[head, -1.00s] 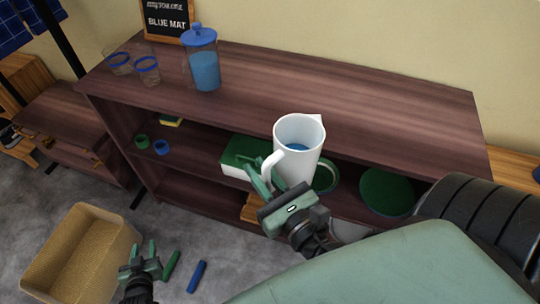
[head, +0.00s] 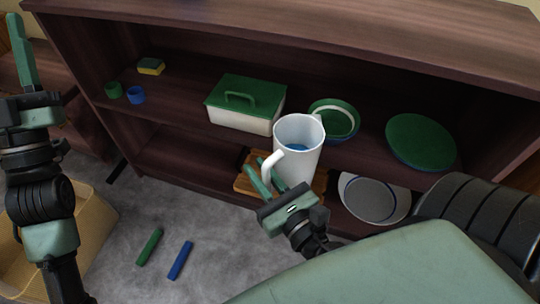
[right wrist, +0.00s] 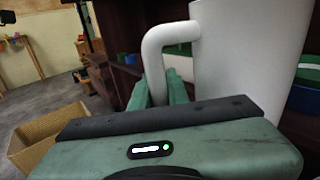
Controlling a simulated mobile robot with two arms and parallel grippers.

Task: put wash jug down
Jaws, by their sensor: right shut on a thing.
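The white wash jug (head: 308,155) is upright in the head view, with some blue liquid showing inside. My right gripper (head: 262,174) is shut on its handle, at the left side of the jug. The right wrist view shows the jug's pale body (right wrist: 245,60) and its handle (right wrist: 157,50) coming down between my green fingers (right wrist: 160,90). The jug appears in front of the shelf unit, held in the air. My left gripper (head: 22,70) is at the left edge of the head view, pointing up and seen from the side; its opening is unclear.
The dark wooden shelf unit (head: 330,30) holds a green-lidded box (head: 245,103), green bowl (head: 335,122), green plate (head: 421,141) and sponge (head: 151,66). A wooden board (head: 250,184) and white bowl (head: 372,200) sit lower. Green (head: 149,247) and blue (head: 180,260) sticks lie on the floor by a bin (head: 92,235).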

